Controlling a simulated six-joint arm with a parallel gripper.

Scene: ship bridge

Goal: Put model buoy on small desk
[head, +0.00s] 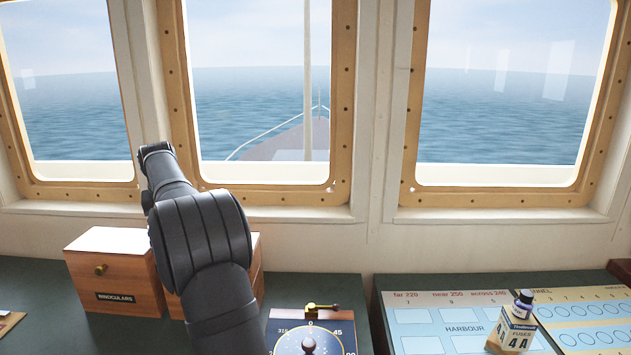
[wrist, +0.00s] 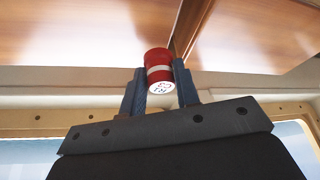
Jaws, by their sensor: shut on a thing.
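A small red cylinder with a white band, which looks like the model buoy (wrist: 158,56), is in the wrist view. Its near end face is white with dark marks. My gripper (wrist: 160,72) is shut on it, one finger on each side, and holds it up in the air near the window tops, with wooden ceiling panels behind. In the head view my arm rises at the left in front of the windows; the fingers and the buoy do not show there. I cannot tell which surface, if any in view, is the small desk.
A wooden binoculars box (head: 113,270) stands at the left, beside my arm. A blue dial instrument (head: 312,335) is at the front middle. Printed panels (head: 440,315) lie at the right, with a fuses box (head: 511,333) and small bottle (head: 523,303). Green worktop (head: 330,283) is bare behind the dial.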

